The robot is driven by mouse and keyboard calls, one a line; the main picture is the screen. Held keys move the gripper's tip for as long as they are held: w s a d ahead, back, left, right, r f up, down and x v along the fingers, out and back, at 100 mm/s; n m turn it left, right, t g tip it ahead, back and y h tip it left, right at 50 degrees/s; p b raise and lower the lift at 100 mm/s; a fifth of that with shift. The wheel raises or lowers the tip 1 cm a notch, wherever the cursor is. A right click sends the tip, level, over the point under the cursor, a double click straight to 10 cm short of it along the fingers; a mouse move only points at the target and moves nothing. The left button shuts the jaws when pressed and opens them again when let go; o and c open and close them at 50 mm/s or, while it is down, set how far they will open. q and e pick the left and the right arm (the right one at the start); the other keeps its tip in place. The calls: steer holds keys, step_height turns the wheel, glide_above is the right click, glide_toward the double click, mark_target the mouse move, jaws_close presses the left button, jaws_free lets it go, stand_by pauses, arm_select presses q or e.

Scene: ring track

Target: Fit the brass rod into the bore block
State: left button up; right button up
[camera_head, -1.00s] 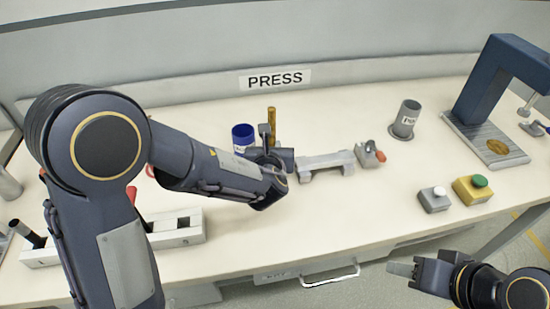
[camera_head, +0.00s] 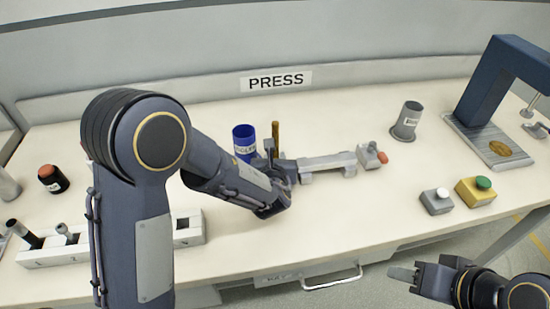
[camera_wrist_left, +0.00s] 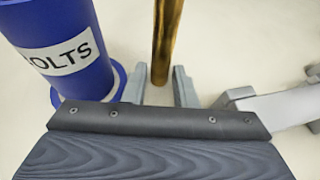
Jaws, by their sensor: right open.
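The brass rod (camera_head: 275,134) stands upright near the middle of the table, beside the blue bolts cup. My left gripper (camera_head: 273,154) is low at the rod, to the right of the cup. In the left wrist view the rod (camera_wrist_left: 165,42) is between the two grey fingertips (camera_wrist_left: 160,82), with a narrow gap on each side, so the gripper looks open. A long grey block (camera_head: 328,163) lies just right of the gripper; I cannot tell whether it is the bore block. My right gripper (camera_head: 415,274) is open and empty off the table's front edge.
The blue bolts cup (camera_head: 244,140) stands close left of the rod. A grey clamp with a red knob (camera_head: 371,156), a grey cup (camera_head: 407,120), two button boxes (camera_head: 475,191) and a press (camera_head: 490,95) are to the right. A white rack (camera_head: 75,250) is at the front left.

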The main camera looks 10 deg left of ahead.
arm_select(q)
steer(key=shift+o, duration=1.2)
